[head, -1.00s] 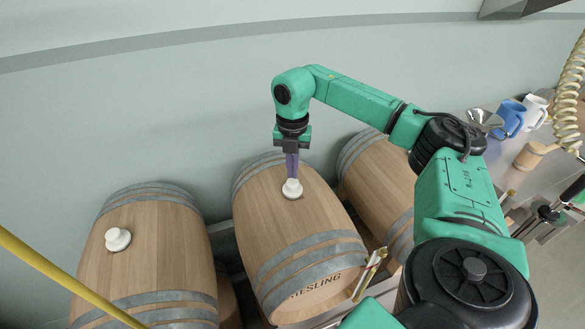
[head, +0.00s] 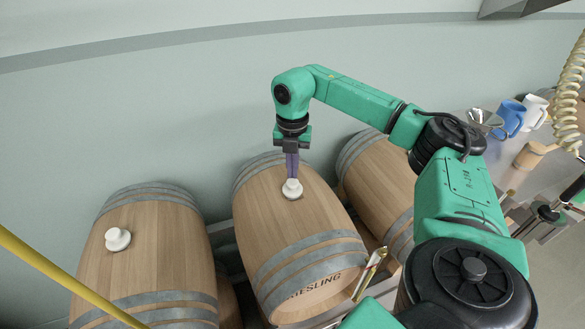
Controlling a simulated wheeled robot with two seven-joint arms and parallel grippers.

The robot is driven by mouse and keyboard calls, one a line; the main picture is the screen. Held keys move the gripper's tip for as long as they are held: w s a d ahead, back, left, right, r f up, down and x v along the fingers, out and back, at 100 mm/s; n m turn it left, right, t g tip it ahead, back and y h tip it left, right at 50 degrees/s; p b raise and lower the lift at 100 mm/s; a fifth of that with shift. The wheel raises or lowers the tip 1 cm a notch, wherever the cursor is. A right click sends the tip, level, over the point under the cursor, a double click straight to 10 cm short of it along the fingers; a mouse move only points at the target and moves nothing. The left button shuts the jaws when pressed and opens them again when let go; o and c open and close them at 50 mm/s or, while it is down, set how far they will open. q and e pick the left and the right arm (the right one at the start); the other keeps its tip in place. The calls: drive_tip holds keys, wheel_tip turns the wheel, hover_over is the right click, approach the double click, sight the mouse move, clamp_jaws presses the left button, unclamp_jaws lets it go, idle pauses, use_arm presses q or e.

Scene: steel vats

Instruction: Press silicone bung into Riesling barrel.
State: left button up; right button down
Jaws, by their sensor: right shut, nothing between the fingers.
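The Riesling barrel (head: 308,235) lies on its side in the middle, with RIESLING lettered on its front head. A white silicone bung (head: 292,189) sits upright at the bung hole on its upper side. How deep it sits cannot be told. My right gripper (head: 292,176) points down directly over the bung, its purple fingers shut with nothing between them. The fingertips appear to meet the top of the bung. My left gripper is not in view.
Another barrel (head: 150,255) with a white bung (head: 118,239) lies at left; a third (head: 380,185) lies at right, partly behind my arm. A yellow pole (head: 60,275) crosses the lower left. The steel counter at right holds a blue jug (head: 509,118), a white jug (head: 534,111) and a wooden mallet (head: 533,154).

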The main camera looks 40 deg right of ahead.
drive_tip(key=shift+s+f+b, duration=0.1)
drive_tip(key=shift+f+b, duration=0.55)
drive_tip(key=shift+f, duration=0.45)
idle(0.6)
wheel_tip(320, 180, up, 7)
drive_tip(key=p, duration=0.6)
drive_tip(key=shift+r, duration=0.15)
idle(0.3)
